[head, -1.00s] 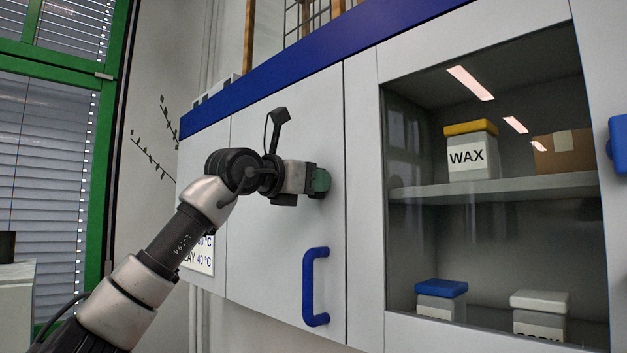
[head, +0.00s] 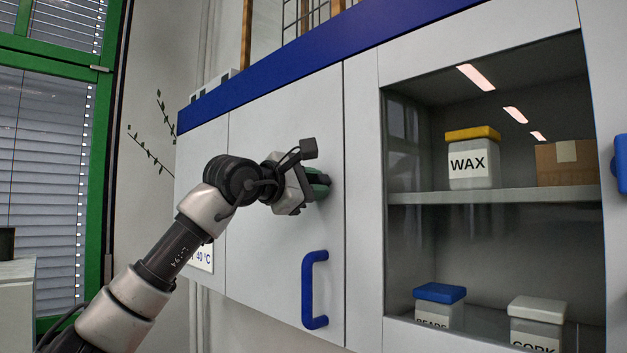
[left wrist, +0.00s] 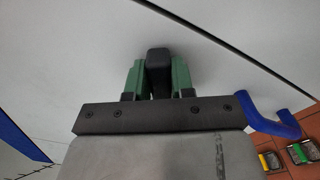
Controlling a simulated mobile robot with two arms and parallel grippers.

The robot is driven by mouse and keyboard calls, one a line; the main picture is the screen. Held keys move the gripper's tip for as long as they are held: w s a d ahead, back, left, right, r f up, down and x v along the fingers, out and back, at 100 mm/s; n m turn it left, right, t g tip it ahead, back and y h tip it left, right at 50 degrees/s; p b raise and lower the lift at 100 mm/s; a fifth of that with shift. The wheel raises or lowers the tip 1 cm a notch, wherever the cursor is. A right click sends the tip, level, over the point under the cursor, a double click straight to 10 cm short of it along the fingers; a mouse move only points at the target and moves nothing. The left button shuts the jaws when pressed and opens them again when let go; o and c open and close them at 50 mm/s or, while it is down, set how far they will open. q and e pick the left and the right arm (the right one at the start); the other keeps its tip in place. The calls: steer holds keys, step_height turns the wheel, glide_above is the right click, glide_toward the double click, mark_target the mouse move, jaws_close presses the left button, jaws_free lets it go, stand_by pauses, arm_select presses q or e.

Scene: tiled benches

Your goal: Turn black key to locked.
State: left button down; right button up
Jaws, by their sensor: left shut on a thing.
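My left gripper (head: 318,186) is against the white cabinet door (head: 275,240), above its blue handle (head: 308,290). In the left wrist view its two green fingers (left wrist: 158,75) are shut on the black key (left wrist: 158,66), one finger on each side. The key stands out from the door face; its lock and any locked mark are hidden. In the head view the key is hidden behind the fingers and wrist. My right gripper is not in view.
A glass-fronted section (head: 420,250) to the right holds a WAX jar (head: 473,165), a cardboard box (head: 565,165) and jars with blue and white lids. The blue handle (left wrist: 268,112) sticks out near my gripper in the left wrist view.

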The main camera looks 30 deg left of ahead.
arm_select(q)
steer(key=m+p, duration=0.1)
steer(key=m, duration=0.2)
steer(key=shift+m, duration=0.3)
steer(key=shift+f+m+p, duration=0.1)
steer(key=shift+m+p, duration=0.3)
steer(key=shift+m, duration=0.8)
steer(key=shift+f, duration=0.1)
steer(key=c, duration=1)
jaws_free()
steer(key=shift+s, duration=0.1)
steer(key=shift+o, duration=0.2)
steer(key=shift+d, duration=0.1)
steer(key=shift+s, duration=0.1)
steer(key=b+v, duration=0.5)
steer(key=v, duration=0.5)
steer(key=shift+s, duration=0.25)
